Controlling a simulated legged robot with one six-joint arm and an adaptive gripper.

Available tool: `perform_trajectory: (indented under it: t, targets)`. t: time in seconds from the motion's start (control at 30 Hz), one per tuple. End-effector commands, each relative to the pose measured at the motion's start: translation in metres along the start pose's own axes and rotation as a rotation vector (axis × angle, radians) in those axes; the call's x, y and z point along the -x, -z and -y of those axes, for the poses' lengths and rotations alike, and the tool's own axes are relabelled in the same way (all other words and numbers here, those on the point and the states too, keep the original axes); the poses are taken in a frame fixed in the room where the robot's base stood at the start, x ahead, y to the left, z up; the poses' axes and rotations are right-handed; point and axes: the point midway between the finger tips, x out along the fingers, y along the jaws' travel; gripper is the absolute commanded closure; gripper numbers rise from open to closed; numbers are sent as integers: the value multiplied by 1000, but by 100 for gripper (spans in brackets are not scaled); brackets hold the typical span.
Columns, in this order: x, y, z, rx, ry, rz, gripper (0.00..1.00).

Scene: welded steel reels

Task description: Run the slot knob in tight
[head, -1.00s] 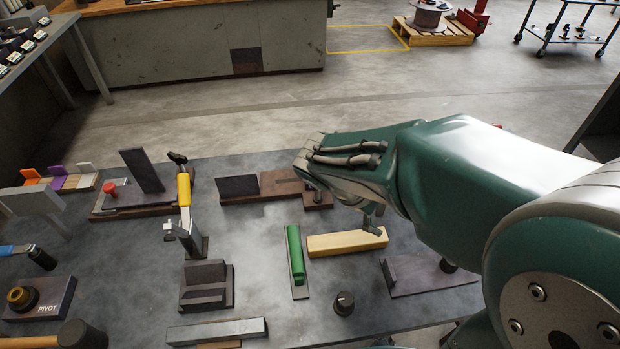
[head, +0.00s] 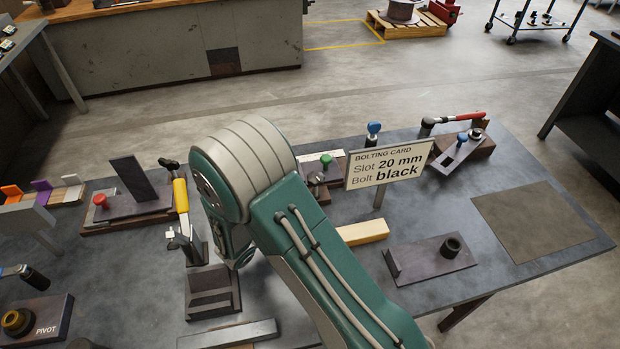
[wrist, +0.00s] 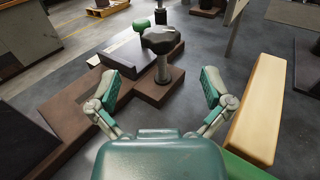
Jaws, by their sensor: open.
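A dark lobed knob (wrist: 162,40) stands upright on a metal stem over a brown block (wrist: 160,90) in the wrist view. In the head view this knob (head: 316,178) shows small beside my arm. My gripper (wrist: 163,84) is open and empty, its two green-padded fingers spread on either side of the line to the knob. The knob is ahead of the fingertips, apart from them. A green knob (wrist: 141,24) is behind it, also seen in the head view (head: 326,160). The card (head: 390,165) reads slot 20 mm, bolt black. My arm hides the gripper in the head view.
A pale wooden bar (wrist: 257,110) lies close to the right finger. A dark plate with a round socket (head: 430,261) and a bare mat (head: 532,221) are to the right. Blue knobs (head: 374,131) stand at the back; a red-knobbed fixture (head: 128,206) is left.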

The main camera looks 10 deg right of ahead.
Motion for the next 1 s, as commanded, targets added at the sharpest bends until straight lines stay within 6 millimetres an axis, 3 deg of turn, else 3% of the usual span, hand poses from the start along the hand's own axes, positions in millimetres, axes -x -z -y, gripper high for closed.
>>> perform_trajectory:
  t: [0.17, 0.53, 0.9, 0.93, 1.0]
  targets:
    - [-11, 1, -1, 5, -7, 4, 0]
    - [-64, 1, -2, 5, -5, 5, 0]
    - [-74, 1, -2, 5, -7, 3, 0]
    - [-74, 1, -2, 5, -7, 3, 4]
    - [-74, 1, -2, 5, -7, 3, 36]
